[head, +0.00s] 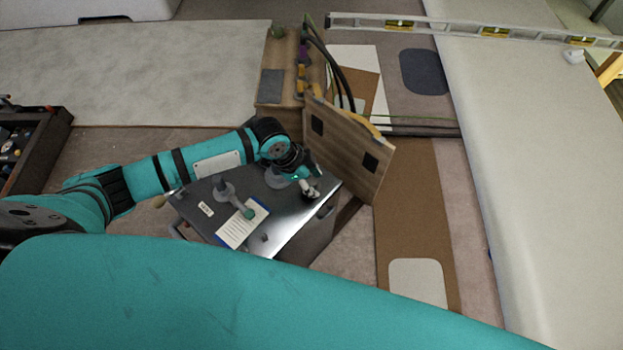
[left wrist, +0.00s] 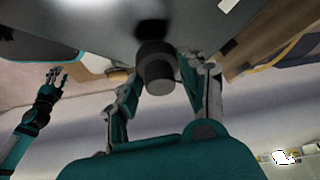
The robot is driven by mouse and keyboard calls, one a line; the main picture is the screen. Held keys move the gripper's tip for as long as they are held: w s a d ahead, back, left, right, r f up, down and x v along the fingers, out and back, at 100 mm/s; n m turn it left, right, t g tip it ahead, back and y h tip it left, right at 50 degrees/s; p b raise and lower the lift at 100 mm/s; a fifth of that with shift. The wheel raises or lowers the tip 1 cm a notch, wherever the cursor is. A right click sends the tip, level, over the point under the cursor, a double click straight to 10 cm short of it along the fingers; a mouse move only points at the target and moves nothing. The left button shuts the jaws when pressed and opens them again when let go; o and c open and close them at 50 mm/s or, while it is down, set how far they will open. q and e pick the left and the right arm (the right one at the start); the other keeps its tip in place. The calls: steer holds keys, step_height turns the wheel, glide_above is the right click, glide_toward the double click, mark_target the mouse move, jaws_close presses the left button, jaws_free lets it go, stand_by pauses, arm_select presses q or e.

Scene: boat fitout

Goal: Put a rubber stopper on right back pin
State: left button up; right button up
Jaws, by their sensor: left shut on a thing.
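My left gripper (head: 311,188) is over the right part of the dark cart top (head: 290,214). In the left wrist view its two fingers close around a dark grey cylinder (left wrist: 157,70), which looks like the rubber stopper. The cylinder is close to the dark surface, with a dark shadow beside it; I cannot tell whether it touches. I cannot make out the right back pin under the gripper. My right gripper (left wrist: 55,78) shows small in the left wrist view, away from the cart, with its fingers spread and empty.
A grey fitting (head: 224,189), a grey tool with a teal end (head: 247,211) and a printed sheet (head: 241,226) lie on the cart top. A wooden panel (head: 345,146) stands close behind the gripper. A spirit level (head: 440,27) lies at the back right.

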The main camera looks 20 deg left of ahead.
arm_select(q)
steer(key=shift+f, duration=0.8)
stand_by(0.4)
steer(key=o, duration=1.8)
steer(key=shift+r, duration=0.15)
step_height(320, 180, up, 8)
steer(key=p, duration=0.8)
steer(key=shift+r, duration=0.2)
steer(key=shift+f, duration=0.1)
steer(key=shift+s, duration=0.1)
